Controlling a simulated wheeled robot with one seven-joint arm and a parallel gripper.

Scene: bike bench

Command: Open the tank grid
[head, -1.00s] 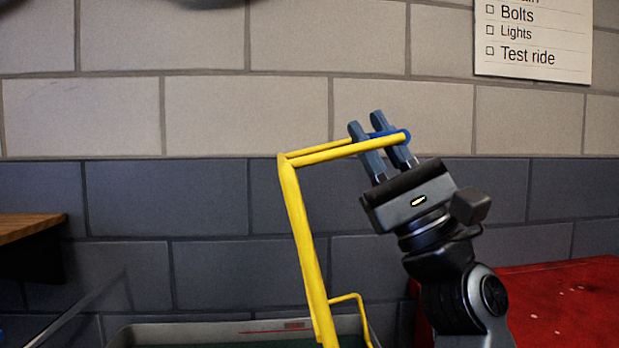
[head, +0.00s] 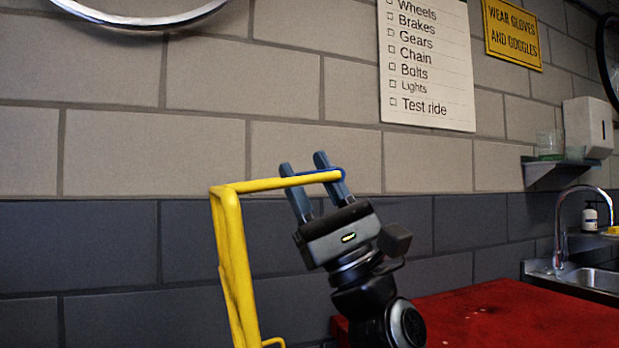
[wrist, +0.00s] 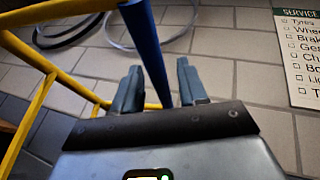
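The tank grid shows as a yellow tubular frame (head: 232,262) standing steeply raised in the head view, its top bent over to the right. A blue bar (head: 343,176) is at the end of its top arm; it also crosses the wrist view (wrist: 147,48) as a thick diagonal tube. My gripper (head: 308,176) is at this top end. Its two fingers are spread apart, with the blue bar passing at or between them (wrist: 160,88). I cannot tell whether either finger touches the bar. The tank is out of view below.
A red surface (head: 490,318) lies at the lower right, with a sink (head: 590,278) and tap beyond it. A small wall shelf (head: 550,172) holds glasses. A checklist (head: 427,65), a yellow sign (head: 512,32) and a wheel rim (head: 150,18) are on the brick wall.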

